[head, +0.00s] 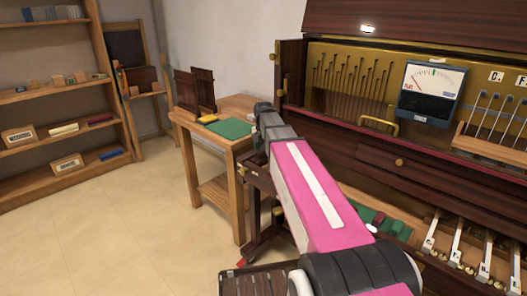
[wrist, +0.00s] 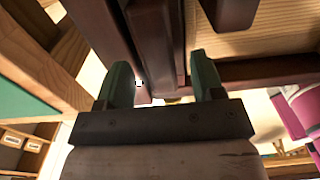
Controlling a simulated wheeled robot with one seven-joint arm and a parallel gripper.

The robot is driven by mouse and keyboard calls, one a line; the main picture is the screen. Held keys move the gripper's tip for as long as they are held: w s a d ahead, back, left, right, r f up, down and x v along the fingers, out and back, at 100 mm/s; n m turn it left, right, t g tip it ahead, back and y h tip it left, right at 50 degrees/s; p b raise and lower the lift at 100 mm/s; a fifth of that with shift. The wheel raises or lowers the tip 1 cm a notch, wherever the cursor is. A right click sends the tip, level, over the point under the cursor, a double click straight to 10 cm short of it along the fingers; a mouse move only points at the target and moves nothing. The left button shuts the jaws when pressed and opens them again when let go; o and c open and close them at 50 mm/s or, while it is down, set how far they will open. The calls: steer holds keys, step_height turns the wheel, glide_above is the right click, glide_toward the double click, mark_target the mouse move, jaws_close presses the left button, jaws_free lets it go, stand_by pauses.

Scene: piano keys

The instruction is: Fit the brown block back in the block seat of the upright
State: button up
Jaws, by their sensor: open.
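The upright (head: 350,146) is a dark red-brown wooden piano on the right of the head view, with its front open. My pink and black arm reaches toward its left end. In the wrist view my gripper (wrist: 161,72) is open, its two green fingers standing apart on either side of dark brown wooden members (wrist: 160,35). I cannot tell whether one of these is the brown block or part of the upright. A small yellowish spot shows low between the fingers. I cannot make out the block seat; my arm covers part of the upright's left end.
A wooden side table (head: 187,118) stands left of the upright, bearing a green mat (head: 230,128), a yellow item (head: 207,119) and dark panels (head: 195,90). A shelf unit (head: 60,88) stands at the far left. The tiled floor (head: 110,230) between is clear.

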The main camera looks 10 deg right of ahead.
step_height(320, 180, up, 10)
steer(key=shift+f, duration=0.15)
stand_by(0.3)
steer(key=shift+s, duration=0.1)
stand_by(0.3)
